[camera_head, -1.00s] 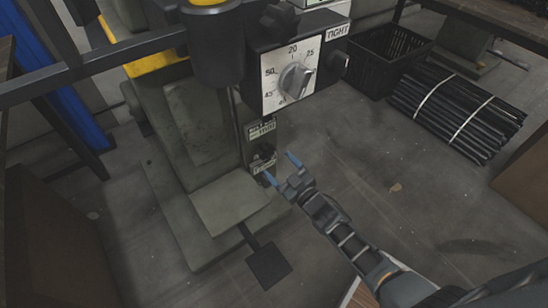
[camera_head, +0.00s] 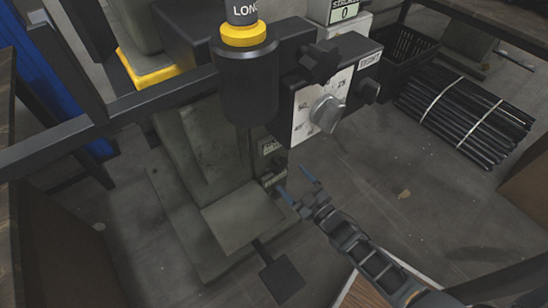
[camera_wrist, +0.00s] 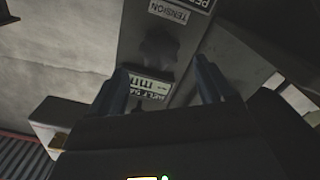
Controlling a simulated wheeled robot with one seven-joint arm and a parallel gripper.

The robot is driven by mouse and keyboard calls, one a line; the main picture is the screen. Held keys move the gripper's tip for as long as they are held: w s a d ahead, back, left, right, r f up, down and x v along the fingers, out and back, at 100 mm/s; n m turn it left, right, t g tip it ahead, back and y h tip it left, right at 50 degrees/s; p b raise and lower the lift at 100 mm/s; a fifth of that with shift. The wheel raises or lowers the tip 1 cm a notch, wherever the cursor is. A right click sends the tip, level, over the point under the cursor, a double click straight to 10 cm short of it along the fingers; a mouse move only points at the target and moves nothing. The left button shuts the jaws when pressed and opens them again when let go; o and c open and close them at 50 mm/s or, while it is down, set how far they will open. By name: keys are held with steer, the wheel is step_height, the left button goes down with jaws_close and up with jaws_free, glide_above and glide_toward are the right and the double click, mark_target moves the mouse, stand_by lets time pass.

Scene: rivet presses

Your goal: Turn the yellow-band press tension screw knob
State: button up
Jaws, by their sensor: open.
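The yellow-band press (camera_head: 250,84) stands at centre left in the head view, with a yellow ring (camera_head: 243,35) round its dark cylinder. In the wrist view, a dark lobed knob (camera_wrist: 158,47) sits on a grey panel between an upside-down TENSION label (camera_wrist: 168,12) and a white label reading mm (camera_wrist: 150,86). My gripper (camera_head: 297,184) is open and empty, in front of the press column's lower right face. In the wrist view, its two blue fingers (camera_wrist: 160,68) point towards the panel, one on each side of the knob, apparently short of it. The knob's details are dark.
A dial box (camera_head: 327,105) with a grey pointer knob and black knobs overhangs above my gripper. A foot plate (camera_head: 282,280) lies below.

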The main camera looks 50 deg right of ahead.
mark_target(281, 168)
steer(key=b+x, duration=0.1)
steer(key=x, duration=0.6)
steer(key=shift+w+d+f, duration=0.1)
steer(key=shift+w, duration=0.15)
steer(key=shift+c, duration=0.2)
steer(key=c, duration=0.9)
steer(key=shift+m+b, duration=0.4)
steer(key=shift+m, duration=0.5)
steer(key=shift+c, duration=0.2)
steer(key=o, duration=1)
steer(key=shift+s, duration=0.1)
steer(key=shift+p+v, duration=0.75)
steer(key=shift+v, duration=3.15)
